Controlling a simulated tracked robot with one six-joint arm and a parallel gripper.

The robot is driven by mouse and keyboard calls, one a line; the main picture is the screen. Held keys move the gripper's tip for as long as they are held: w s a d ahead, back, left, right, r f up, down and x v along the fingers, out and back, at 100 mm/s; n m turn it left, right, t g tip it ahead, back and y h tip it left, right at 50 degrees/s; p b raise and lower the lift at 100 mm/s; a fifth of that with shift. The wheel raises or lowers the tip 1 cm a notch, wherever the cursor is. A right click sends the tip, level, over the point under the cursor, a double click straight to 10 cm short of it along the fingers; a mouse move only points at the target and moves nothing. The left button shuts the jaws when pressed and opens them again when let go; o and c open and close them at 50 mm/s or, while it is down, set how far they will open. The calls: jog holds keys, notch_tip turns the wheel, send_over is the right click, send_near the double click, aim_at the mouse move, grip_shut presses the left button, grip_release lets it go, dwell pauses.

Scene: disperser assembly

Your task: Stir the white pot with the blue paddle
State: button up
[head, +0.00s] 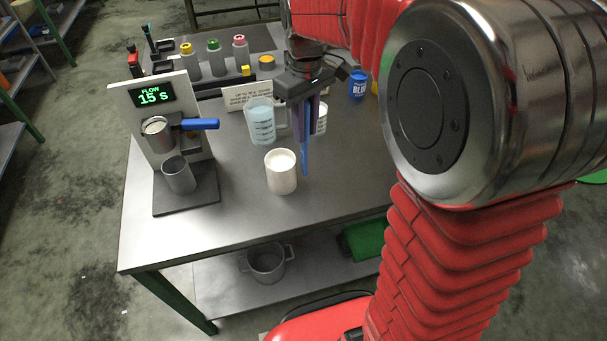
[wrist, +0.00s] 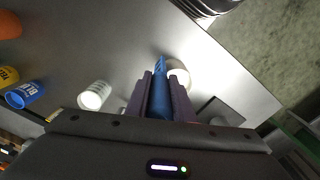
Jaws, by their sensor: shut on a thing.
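The white pot (head: 281,174) stands upright on the steel table and holds white contents. It also shows in the wrist view (wrist: 181,74), partly hidden behind the paddle. The blue paddle (head: 305,155) hangs downward from my gripper (head: 301,105), which is shut on it. In the wrist view the blue paddle (wrist: 160,95) sits between the two dark fingers. In the head view the paddle's lower end appears just right of the pot, not inside it. How far the tip is above the table I cannot tell.
A measuring jug (head: 261,122) with pale blue liquid stands behind the pot, with a white marked cup (head: 320,118) beside it. A dispenser reading "FLOW 15 s" (head: 151,97) stands at left, with a grey cup (head: 179,176). A blue jar (head: 358,84) stands further back. The table's front is clear.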

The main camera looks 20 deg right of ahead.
aim_at(306, 102)
jog(key=shift+r, duration=2.85)
jog(key=shift+r, duration=2)
